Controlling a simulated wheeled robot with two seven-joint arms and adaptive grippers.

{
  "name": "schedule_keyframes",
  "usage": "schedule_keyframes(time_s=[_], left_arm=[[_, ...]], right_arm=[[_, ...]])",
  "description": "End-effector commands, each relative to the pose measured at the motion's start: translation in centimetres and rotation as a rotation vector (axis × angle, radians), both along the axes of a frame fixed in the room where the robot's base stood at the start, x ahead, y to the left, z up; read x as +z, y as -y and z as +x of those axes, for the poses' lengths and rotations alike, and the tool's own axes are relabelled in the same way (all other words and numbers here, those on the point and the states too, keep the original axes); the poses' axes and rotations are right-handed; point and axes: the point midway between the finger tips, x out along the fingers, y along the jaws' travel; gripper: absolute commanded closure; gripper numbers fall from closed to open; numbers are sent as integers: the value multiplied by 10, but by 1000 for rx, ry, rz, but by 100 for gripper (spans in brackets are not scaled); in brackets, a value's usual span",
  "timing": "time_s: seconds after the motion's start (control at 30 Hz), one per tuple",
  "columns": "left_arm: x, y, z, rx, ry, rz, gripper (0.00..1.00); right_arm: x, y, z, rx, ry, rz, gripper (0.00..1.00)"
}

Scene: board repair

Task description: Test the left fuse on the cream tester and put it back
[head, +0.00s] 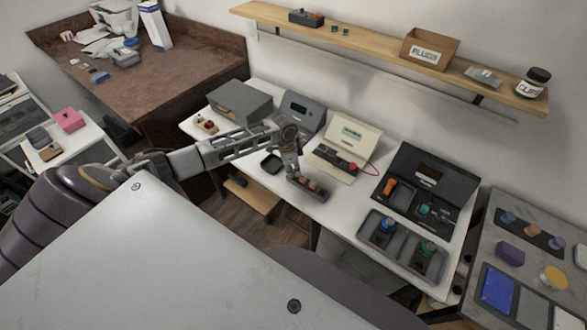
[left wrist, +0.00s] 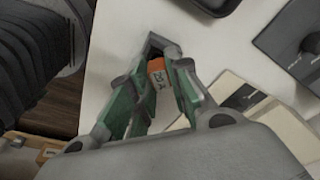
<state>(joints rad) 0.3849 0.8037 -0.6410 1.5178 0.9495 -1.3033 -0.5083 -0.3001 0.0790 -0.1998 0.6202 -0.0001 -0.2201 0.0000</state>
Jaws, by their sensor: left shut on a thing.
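My left gripper (head: 296,178) is at the front of the white bench, left of the cream tester (head: 352,132). In the left wrist view the gripper (left wrist: 160,48) is shut on an orange fuse (left wrist: 156,66) marked 20 A. The fuse is partly hidden by the fingers. A grey fuse holder (head: 322,194) lies by the fingertips in the head view, with a small brownish piece on it. I cannot tell whether the held fuse touches the holder. The cream tester has a small display and a red lead. My right gripper is not in view.
A small dark tray (head: 271,163) lies left of the gripper. A grey meter box (head: 301,111) stands behind it. A black case (head: 447,177) and a grey two-part tray (head: 401,246) fill the bench's right. A shelf (head: 380,53) runs above.

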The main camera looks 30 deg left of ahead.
Motion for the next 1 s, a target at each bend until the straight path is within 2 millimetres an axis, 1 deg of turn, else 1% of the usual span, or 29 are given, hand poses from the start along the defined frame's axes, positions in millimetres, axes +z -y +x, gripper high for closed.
schedule_keyframes(time_s=[0.03, 0.3, 1.0], left_arm=[[-3, 1, -3, -2, -6, 0, 100], [-5, 1, -4, -2, -8, 1, 100], [-8, 2, -5, -3, -11, 0, 100]], right_arm=[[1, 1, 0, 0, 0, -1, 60], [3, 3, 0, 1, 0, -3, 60], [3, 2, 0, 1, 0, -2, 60]])
